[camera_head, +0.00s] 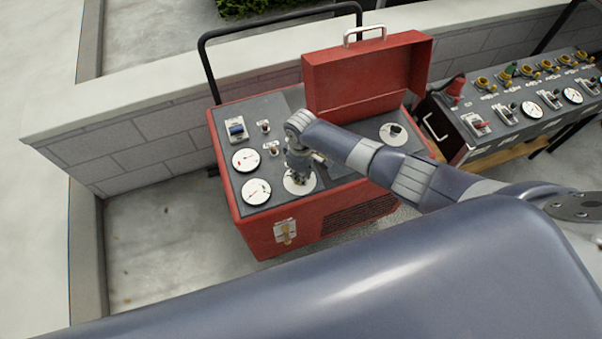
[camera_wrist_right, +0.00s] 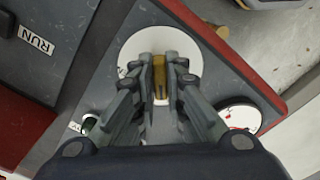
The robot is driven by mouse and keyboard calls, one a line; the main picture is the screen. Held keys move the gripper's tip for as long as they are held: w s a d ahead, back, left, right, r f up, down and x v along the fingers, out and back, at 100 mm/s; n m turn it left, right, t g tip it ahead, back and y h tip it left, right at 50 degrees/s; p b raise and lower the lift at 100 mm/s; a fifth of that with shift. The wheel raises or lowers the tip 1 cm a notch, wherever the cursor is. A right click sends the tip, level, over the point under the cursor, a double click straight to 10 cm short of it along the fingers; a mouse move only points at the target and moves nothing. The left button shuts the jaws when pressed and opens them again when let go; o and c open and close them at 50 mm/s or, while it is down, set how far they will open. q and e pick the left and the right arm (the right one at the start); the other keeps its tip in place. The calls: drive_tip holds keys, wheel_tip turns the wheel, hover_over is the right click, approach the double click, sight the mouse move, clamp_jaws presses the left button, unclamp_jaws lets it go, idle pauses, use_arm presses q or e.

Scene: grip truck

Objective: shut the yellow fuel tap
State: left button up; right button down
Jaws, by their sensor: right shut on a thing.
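The yellow fuel tap (camera_wrist_right: 159,76) shows in the right wrist view as a yellow bar between my fingertips, over a round white plate (camera_wrist_right: 133,50). My right gripper (camera_wrist_right: 160,78) is shut on it, with one finger on each side. In the head view my right gripper (camera_head: 299,178) reaches down onto the white plate (camera_head: 311,184) on the red generator's (camera_head: 345,205) grey panel, and the tap is hidden behind it. My left gripper is not in view.
The generator's red lid (camera_head: 365,75) stands open behind my right arm. Dials (camera_head: 256,191) and switches (camera_head: 237,129) lie left of my right gripper. A second control panel (camera_head: 530,100) stands at the right. A low block wall (camera_head: 140,150) runs behind.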

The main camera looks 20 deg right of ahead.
drive_tip(key=shift+n, duration=0.5)
drive_tip(key=c, duration=1.6)
unclamp_jaws()
drive_tip(key=shift+c, duration=0.2)
drive_tip(key=shift+r, duration=0.15)
wheel_tip(320, 180, up, 12)
